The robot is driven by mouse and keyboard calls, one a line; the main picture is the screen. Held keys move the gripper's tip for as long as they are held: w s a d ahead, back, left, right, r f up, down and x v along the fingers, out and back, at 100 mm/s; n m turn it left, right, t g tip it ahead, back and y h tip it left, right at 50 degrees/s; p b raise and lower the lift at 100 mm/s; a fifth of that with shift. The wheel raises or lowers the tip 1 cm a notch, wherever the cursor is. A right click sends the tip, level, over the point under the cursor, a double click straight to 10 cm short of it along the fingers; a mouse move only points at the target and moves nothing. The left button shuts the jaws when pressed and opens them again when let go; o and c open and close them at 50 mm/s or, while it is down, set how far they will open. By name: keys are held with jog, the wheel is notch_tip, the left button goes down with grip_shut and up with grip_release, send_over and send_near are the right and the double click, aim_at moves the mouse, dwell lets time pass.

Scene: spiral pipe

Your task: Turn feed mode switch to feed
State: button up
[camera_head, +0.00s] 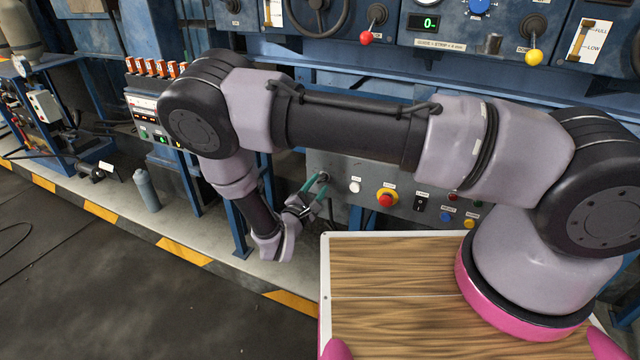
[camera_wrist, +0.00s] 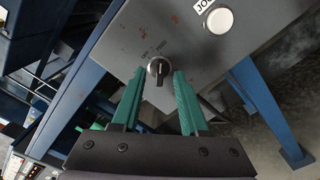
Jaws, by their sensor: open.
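The feed mode switch (camera_wrist: 159,69) is a small black rotary knob with a pale ring on a grey control panel (camera_wrist: 115,45). In the wrist view it sits between the tips of my gripper's two green fingers. My gripper (camera_wrist: 160,80) is open, with one finger on each side of the knob; I cannot tell whether either touches it. In the head view my gripper (camera_head: 312,192) is at the panel's left end, and the switch is mostly hidden there by the fingers.
Right of the switch are a white button (camera_head: 355,186), a red mushroom button on a yellow base (camera_head: 387,198), and a black switch (camera_head: 420,202). Blue frame legs (camera_wrist: 272,112) stand below the panel. A wooden-topped surface (camera_head: 400,285) lies in front.

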jog(key=v, duration=0.9)
jog(key=w+d+r+m+g, duration=0.1)
jog(key=d+r+m+g, duration=0.75)
jog(key=r, duration=0.45)
jog(key=w+d+r+m+g, duration=0.2)
jog(key=d+r+m+g, duration=0.5)
jog(key=d+r, duration=0.4)
jog(key=s+d+r+m+t+y, duration=0.2)
jog(key=s+d+r+m+y, duration=0.1)
jog(key=r, duration=0.5)
jog(key=s+d+r+m+t+y, duration=0.2)
jog(key=s+r, duration=0.3)
jog(key=r, duration=0.3)
jog(key=s+d+r+m+t+y, duration=0.2)
jog(key=s+d+r+m+y, duration=0.2)
jog(key=r, duration=0.4)
jog(key=shift+d+m, duration=0.35)
jog(key=shift+d, duration=0.05)
